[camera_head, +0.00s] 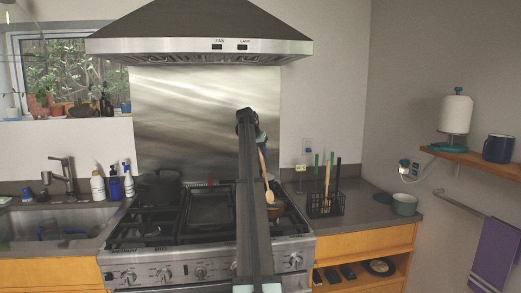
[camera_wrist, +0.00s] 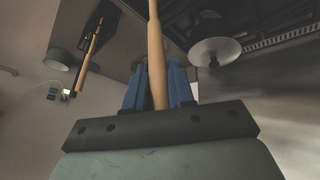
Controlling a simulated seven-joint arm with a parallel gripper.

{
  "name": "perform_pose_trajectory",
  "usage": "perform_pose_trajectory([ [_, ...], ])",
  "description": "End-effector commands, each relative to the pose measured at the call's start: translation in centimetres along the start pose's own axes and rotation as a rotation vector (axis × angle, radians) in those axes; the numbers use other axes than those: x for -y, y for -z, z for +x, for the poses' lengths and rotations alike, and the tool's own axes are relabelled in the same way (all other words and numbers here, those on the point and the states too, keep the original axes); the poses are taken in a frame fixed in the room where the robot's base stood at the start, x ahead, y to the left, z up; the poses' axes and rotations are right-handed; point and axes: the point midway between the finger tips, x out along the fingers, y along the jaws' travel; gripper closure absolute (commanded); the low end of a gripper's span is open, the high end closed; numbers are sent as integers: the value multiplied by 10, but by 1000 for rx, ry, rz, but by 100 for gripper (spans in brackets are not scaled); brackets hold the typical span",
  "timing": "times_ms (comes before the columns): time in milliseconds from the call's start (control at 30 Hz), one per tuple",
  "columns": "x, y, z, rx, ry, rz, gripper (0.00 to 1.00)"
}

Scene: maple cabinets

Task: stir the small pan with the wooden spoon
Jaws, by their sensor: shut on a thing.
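My gripper (camera_wrist: 158,92) is shut on the wooden spoon (camera_wrist: 156,45), its handle held between the blue fingers in the wrist view. In the head view my gripper (camera_head: 260,137) is above the right side of the stove, with the spoon (camera_head: 268,184) hanging below it, bowl end down. The spoon's lower end is cut off in the wrist view.
A dark pot (camera_head: 160,188) and a flat griddle (camera_head: 208,208) are on the stove (camera_head: 200,270). A black utensil rack (camera_head: 325,205) stands right of it, with a grey-green bowl (camera_head: 405,204) farther right. The range hood (camera_head: 200,45) hangs above.

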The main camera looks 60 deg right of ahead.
Motion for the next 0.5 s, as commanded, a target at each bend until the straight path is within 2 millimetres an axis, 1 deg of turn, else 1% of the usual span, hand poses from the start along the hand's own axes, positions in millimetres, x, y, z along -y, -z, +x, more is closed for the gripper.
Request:
perform_pose_trajectory([
  [300,0,-11,24,1,0,0,100],
  [500,0,-15,36,0,0,0,100],
])
